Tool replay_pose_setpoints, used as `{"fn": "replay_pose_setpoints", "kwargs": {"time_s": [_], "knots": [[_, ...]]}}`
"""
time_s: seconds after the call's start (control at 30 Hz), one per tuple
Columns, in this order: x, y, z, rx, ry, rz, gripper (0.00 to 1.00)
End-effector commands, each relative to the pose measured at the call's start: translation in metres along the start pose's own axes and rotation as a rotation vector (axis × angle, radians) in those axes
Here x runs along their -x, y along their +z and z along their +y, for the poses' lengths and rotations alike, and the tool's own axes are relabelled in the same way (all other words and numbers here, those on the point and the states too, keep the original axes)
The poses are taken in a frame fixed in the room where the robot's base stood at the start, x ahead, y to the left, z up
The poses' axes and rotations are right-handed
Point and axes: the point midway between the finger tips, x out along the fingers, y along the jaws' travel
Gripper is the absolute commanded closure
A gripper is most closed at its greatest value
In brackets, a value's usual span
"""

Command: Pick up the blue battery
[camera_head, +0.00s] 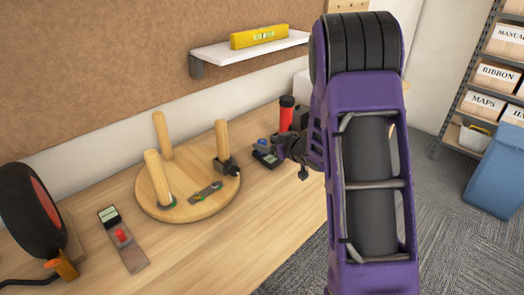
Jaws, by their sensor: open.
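A small blue item (262,142), which looks like the blue battery, shows on the wooden workbench just right of the round wooden piece. It is tiny here, and its exact shape is hard to tell. My gripper (282,149) is at the end of the purple arm, close to the right of the blue item and open. The fingers are small and dark, and part of the gripper is hidden behind my arm. I cannot tell whether a finger touches the blue item.
A dark device (266,159) lies just below the blue item. A red and black cylinder (286,114) stands behind. A round wooden piece with upright legs (150,188) fills the bench middle. A shelf (250,52) hangs above.

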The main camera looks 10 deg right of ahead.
Motion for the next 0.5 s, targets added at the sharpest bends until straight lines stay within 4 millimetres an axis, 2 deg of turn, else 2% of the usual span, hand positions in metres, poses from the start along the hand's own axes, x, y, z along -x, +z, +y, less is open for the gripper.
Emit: {"fn": "replay_pose_setpoints", "kwargs": {"time_s": [0.17,0.4,0.5], "knots": [[-0.011,0.000,-0.002,0.002,-0.002,0.000,0.24],[-0.046,0.000,-0.007,0.002,-0.002,-0.001,0.24],[-0.055,-0.001,-0.006,0.001,0.000,0.000,0.24]]}}
